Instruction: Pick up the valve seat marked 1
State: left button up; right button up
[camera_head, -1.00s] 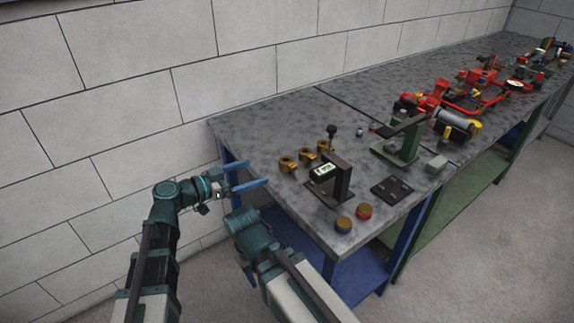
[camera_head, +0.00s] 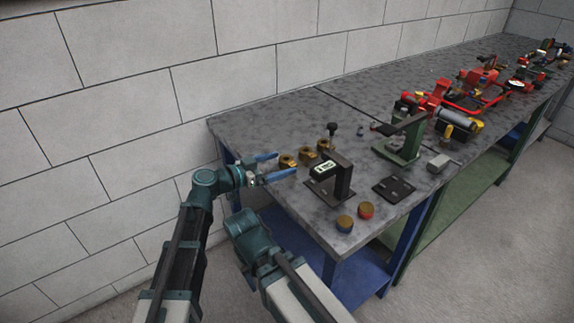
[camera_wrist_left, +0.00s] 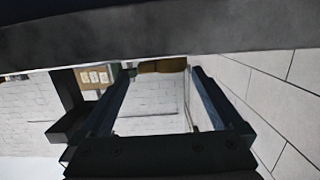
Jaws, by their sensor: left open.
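Three brass ring-shaped valve seats stand in a row at the bench's near left: a nearest seat (camera_head: 288,162), a middle seat (camera_head: 308,159) and a far seat (camera_head: 324,145). Their markings are too small to read in the head view. My left gripper (camera_head: 285,165) is open, with its blue fingers at the nearest seat; I cannot tell whether they touch it. In the left wrist view a brass piece (camera_wrist_left: 162,66) shows between the fingertips of the open left gripper (camera_wrist_left: 161,73).
A black stand with a small display (camera_head: 323,170) is close to the right of the seats. A green fixture (camera_head: 405,140) stands farther back. The bench's left corner is clear.

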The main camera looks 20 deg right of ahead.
aim_at(285, 162)
pick_arm(q)
jog(key=x, duration=0.4)
jog(key=shift+w+f+b, duration=0.15)
jog(key=shift+f+b, duration=0.1)
jog(key=shift+b, duration=0.1)
jog(key=shift+a, duration=0.1)
jog(key=shift+c, duration=0.2)
jog(key=c, duration=1.5)
jog(key=shift+r, duration=0.1)
